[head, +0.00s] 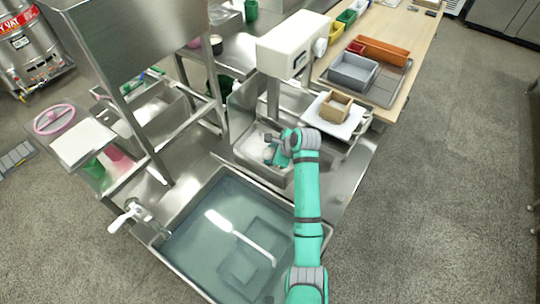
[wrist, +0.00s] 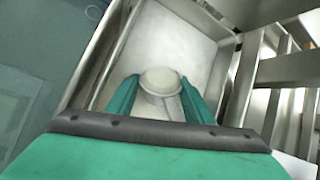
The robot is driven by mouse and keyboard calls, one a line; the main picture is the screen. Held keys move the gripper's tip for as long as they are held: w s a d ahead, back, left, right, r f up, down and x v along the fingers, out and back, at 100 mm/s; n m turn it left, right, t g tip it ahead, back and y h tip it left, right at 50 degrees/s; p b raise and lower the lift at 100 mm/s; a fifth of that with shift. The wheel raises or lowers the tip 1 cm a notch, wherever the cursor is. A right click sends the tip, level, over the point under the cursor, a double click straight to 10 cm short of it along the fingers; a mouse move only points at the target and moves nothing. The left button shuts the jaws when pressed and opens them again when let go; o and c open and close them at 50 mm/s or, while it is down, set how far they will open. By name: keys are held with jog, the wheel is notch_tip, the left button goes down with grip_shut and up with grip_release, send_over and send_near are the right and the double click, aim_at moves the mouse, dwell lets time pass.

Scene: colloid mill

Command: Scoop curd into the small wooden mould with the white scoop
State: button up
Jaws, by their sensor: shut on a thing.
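My gripper (head: 279,150) is low over the steel curd tray (head: 246,151), between the water basin and the white machine. In the wrist view my gripper (wrist: 163,98) is shut on the white scoop (wrist: 160,80), whose round bowl shows between the fingers. Whether the scoop's bowl has curd in it I cannot tell. White curd (wrist: 166,45) covers the tray's floor in the wrist view. The small wooden mould (head: 336,106) stands on a white board (head: 318,118) to the right of and beyond the tray, apart from my gripper.
A water basin (head: 184,246) with a long white-handled tool in it lies in front. A white box-shaped machine head (head: 292,45) overhangs behind the tray. Floor is clear at right.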

notch_tip(320, 180, up, 12)
dwell(1.4)
jog(key=shift+f, duration=0.15)
dwell(0.3)
